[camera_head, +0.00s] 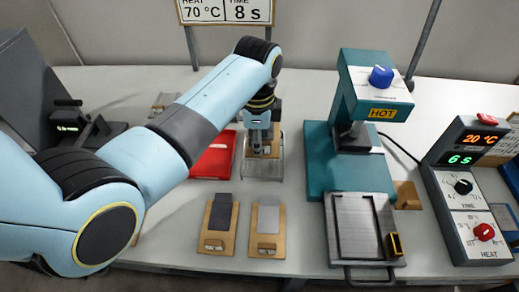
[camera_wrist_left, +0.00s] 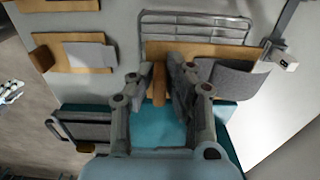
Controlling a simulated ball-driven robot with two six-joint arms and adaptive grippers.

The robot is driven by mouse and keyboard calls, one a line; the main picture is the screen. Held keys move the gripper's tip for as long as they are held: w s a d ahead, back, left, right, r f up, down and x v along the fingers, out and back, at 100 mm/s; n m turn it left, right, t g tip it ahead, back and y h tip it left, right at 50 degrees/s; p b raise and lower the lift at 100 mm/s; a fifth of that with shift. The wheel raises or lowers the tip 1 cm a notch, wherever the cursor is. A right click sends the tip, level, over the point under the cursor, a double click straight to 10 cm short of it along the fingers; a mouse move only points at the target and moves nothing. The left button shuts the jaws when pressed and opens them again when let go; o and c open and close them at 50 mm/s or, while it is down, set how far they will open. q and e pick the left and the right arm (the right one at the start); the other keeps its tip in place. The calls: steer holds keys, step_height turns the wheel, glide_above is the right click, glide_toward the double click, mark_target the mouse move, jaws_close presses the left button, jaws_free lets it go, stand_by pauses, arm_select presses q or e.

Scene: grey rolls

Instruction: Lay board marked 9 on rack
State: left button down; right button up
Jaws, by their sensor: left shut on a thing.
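My left gripper (camera_head: 261,136) is at the wire rack (camera_head: 262,168), fingers pointing down. It is shut on a wooden board (camera_head: 270,148), which also shows in the left wrist view (camera_wrist_left: 215,52) with a grey sheet on it and a wooden tab between the fingers (camera_wrist_left: 162,88). The board is at the rack's far part; I cannot tell whether it rests on the wires. The rack's wires show beyond the board in the wrist view (camera_wrist_left: 195,22). No number is readable on the board.
Two wooden boards with a dark sheet (camera_head: 220,218) and a grey sheet (camera_head: 268,222) lie in front of the rack. A red tray (camera_head: 213,158) lies left of it. A teal press (camera_head: 318,160) marked HOT stands right, with a control box (camera_head: 468,190) beyond.

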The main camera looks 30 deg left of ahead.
mark_target(258, 166)
arm_select(q)
steer(key=shift+f, duration=0.5)
step_height(258, 166, down, 4)
steer(key=shift+f, duration=0.15)
arm_select(e)
steer(key=shift+w+f+t, duration=0.15)
steer(key=shift+w+t, duration=0.15)
steer(key=shift+w, duration=0.5)
arm_select(q)
steer(key=c, duration=1.3)
jaws_free()
steer(key=shift+f, duration=0.1)
arm_select(e)
steer(key=shift+s+a+f, duration=0.1)
steer(key=shift+s+a, duration=0.15)
arm_select(q)
step_height(258, 166, up, 12)
steer(key=shift+r, duration=0.15)
arm_select(e)
steer(key=shift+d+r, duration=0.3)
steer(key=shift+r, duration=0.2)
